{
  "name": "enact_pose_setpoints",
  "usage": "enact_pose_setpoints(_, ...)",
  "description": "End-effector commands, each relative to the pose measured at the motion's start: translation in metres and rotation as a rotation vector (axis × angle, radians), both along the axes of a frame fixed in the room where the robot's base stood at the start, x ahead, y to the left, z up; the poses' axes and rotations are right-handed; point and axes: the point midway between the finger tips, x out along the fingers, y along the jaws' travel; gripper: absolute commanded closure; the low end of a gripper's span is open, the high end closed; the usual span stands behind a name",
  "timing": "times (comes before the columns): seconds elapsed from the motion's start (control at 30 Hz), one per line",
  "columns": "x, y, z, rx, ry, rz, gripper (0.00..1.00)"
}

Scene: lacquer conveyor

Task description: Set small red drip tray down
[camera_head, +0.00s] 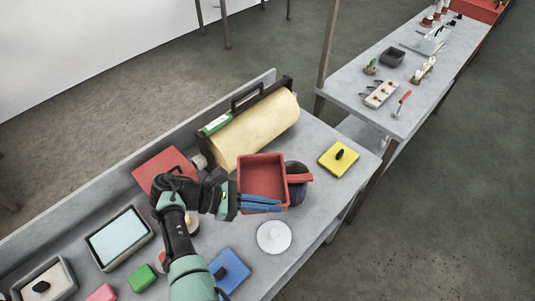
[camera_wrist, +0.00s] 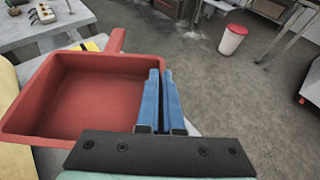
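The small red drip tray (camera_head: 262,174) is a square, open, empty tray with a stubby red handle (camera_head: 299,178) pointing right. My gripper (camera_head: 262,204) has blue fingers closed on the tray's near side wall. In the wrist view the tray (camera_wrist: 85,95) fills the left, and my gripper (camera_wrist: 162,75) has its fingers close together at the tray's right wall, one seemingly inside and one outside. The tray looks level and appears held above the grey workbench (camera_head: 318,222). Its exact height is hard to tell.
A dark round pot (camera_head: 296,194) is partly hidden behind the tray. A large cream roll (camera_head: 256,130), a yellow pad (camera_head: 338,159), a white disc (camera_head: 274,237) and a blue pad (camera_head: 230,270) surround it. Bare bench shows right of the disc. A red-lidded bin (camera_wrist: 233,40) stands on the floor.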

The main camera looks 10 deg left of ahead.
Motion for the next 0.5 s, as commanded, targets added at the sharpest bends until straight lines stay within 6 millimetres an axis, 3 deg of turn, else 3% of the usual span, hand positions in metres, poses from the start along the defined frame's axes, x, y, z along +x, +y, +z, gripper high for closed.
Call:
enact_pose_setpoints(0.27, -0.017, -0.007, -0.012, 0.002, 0.003, 0.155, 1.00)
enact_pose_setpoints(0.5, -0.043, -0.018, -0.031, 0.001, 0.008, 0.425, 1.00)
